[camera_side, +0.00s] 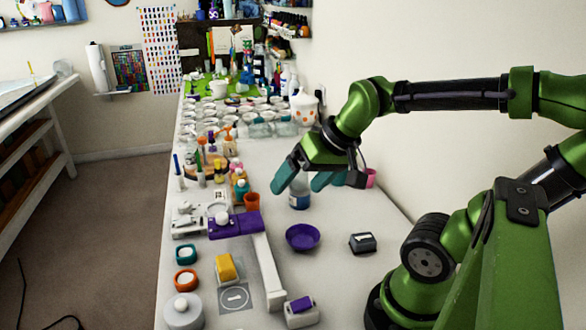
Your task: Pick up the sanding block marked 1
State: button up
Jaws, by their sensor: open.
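My gripper (298,187) is open, its teal fingers apart and pointing down over the middle of the white table. A small dark grey block (363,244) with a white label on top lies on the table, right of the purple bowl. It looks like a sanding block, but the mark on its label is too small to read. My gripper is above and to the left of it, apart from it. A yellow block (226,267) and a pale block with a purple top (301,311) lie nearer the front; I see no readable number on either.
A bottle with a blue label (299,197) stands just below my gripper. A purple bowl (302,238) is in front of it. Cups and bottles crowd the back. The table around the dark block is clear.

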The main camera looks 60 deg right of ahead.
jog(key=s+d+f+m+g+h, duration=0.1)
jog(key=d+f+m+g, duration=0.2)
jog(key=d, duration=0.7)
jog(key=m+g+y, duration=0.1)
jog(key=g+y, duration=0.1)
jog(key=g, duration=0.3)
send_near(364, 237)
jog(key=x, duration=0.3)
jog(key=shift+f, duration=0.1)
jog(key=shift+x, duration=2.7)
jog(key=shift+c, duration=0.4)
